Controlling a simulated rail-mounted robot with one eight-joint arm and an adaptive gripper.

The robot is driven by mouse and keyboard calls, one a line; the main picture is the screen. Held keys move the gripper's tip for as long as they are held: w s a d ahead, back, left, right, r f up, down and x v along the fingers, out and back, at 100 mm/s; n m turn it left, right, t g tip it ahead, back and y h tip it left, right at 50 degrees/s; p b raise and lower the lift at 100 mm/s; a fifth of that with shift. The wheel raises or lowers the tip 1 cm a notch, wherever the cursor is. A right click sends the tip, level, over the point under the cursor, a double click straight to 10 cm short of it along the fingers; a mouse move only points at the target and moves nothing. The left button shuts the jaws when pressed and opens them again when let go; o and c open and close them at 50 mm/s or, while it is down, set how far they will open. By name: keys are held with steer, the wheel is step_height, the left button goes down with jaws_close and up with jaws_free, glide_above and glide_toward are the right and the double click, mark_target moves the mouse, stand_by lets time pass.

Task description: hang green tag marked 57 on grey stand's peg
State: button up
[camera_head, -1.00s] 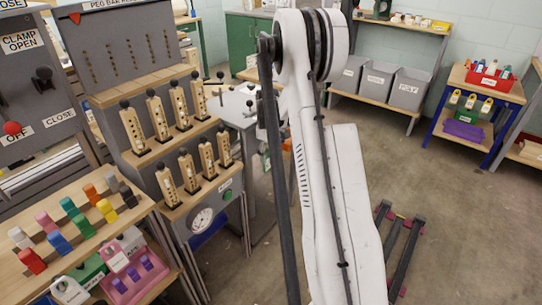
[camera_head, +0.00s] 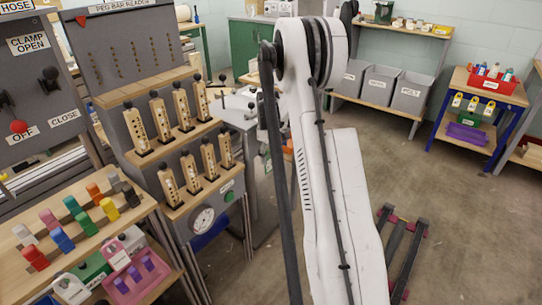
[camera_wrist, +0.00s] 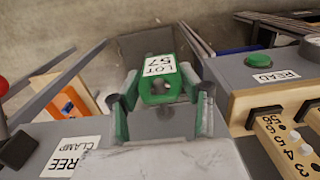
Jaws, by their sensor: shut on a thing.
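In the wrist view, the green tag (camera_wrist: 167,88) has a white label reading "LOT 57" and a dark hole below it. My gripper (camera_wrist: 165,108) is shut on it, with a finger on each side. The tag appears held clear of the surfaces around it. In the head view my white arm hides most of the gripper and the tag. I cannot make out the grey stand's peg in either view.
The peg bar reader (camera_head: 97,52) stands left of my arm with two rows of wooden bars; its green button (camera_wrist: 259,66) is right of the tag in the wrist view. A "FREE CLAMP" label (camera_wrist: 72,157) is at lower left. Floor at right (camera_head: 455,210) is mostly clear.

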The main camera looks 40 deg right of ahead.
steer(key=shift+w+a, duration=0.25)
steer(key=shift+w, duration=0.85)
steer(key=o, duration=1)
steer(key=shift+f, duration=0.1)
steer(key=shift+o, duration=0.2)
steer(key=r, duration=0.3)
steer(key=s+r, duration=0.1)
steer(key=r, duration=0.6)
steer(key=shift+s+d+r, duration=0.15)
steer(key=shift+s+r, duration=0.05)
steer(key=shift+r, duration=0.15)
steer(key=shift+s+d+r, duration=0.1)
steer(key=shift+s+r, duration=0.2)
steer(key=shift+r, duration=0.5)
